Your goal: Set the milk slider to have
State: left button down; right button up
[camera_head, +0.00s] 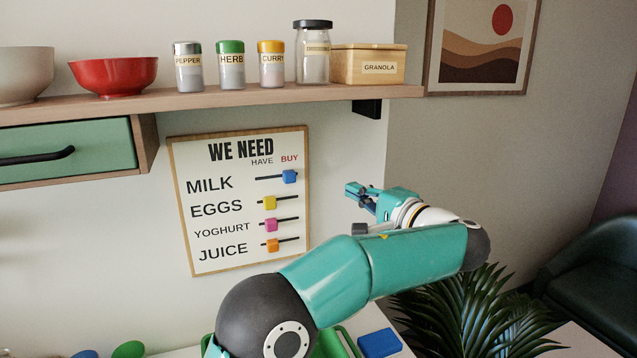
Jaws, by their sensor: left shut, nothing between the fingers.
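The white "WE NEED" board (235,210) hangs on the wall in a wooden frame. Its milk slider (290,176) is a blue block towards the right end of its dark slot, under BUY. The HAVE end of that slot, on the left, is bare. My left gripper (351,194) is shut and empty, right of the board and a little lower than the milk slider in the picture. It is apart from the slider, its fingers pointing left. My right gripper is not in view.
Yellow eggs (269,202), pink yoghurt (271,224) and orange juice (272,245) sliders sit below, all nearer HAVE. A wooden shelf (220,102) with jars and bowls runs above the board. A green drawer (105,140) is left. A plant (470,310) stands lower right.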

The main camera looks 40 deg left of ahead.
aim_at(289, 177)
pick_arm(q)
jog(key=a+p, duration=0.3)
jog(key=a, duration=0.8)
jog(key=shift+s, duration=0.15)
jog(key=shift+s+a, duration=0.3)
jog(key=shift+s, duration=0.3)
